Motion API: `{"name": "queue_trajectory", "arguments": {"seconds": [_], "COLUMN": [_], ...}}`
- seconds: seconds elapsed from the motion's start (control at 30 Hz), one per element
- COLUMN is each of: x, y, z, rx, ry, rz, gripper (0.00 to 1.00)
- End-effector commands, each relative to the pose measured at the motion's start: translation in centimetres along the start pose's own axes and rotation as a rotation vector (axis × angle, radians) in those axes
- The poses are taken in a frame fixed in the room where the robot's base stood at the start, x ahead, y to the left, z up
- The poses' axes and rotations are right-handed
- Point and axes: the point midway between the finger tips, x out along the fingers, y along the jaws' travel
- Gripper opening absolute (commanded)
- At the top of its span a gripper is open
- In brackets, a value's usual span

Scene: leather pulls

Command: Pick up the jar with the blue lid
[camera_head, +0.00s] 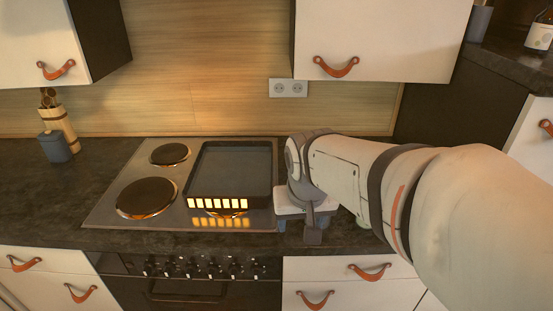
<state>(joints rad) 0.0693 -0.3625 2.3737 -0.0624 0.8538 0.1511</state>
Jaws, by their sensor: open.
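I see no jar with a clearly blue lid in the head view. A small slate-blue canister with a lid (55,147) stands upright on the counter at the far left; I cannot tell if it is the jar. My gripper (298,235) points down over the counter just right of the stove, far from that canister. It is open, and I see nothing held in it. My arm comes in from the right and hides the counter behind it. A small greenish-white bit of something (361,220) shows under my arm, too covered to name.
A black rectangular pan (233,160) sits on the stove (110,205), left of my gripper. A utensil holder (62,122) stands behind the canister. Wall cabinets (390,40) hang above. A bottle (539,36) stands on the right-hand surface. The left counter is mostly clear.

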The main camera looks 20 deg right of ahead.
Motion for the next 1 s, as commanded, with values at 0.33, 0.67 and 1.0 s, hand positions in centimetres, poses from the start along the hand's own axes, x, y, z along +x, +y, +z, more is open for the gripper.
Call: {"name": "queue_trajectory", "arguments": {"seconds": [0.33, 0.67, 1.0], "x": [-0.4, 2.8, 7.0], "y": [6.4, 7.4, 8.2], "z": [-12.3, -13.5, -14.1], "rx": [0.320, 0.342, 0.341], "ry": [0.098, 0.104, 0.105], "rz": [0.099, 0.105, 0.104], "gripper": [0.89, 0.93, 0.93]}}
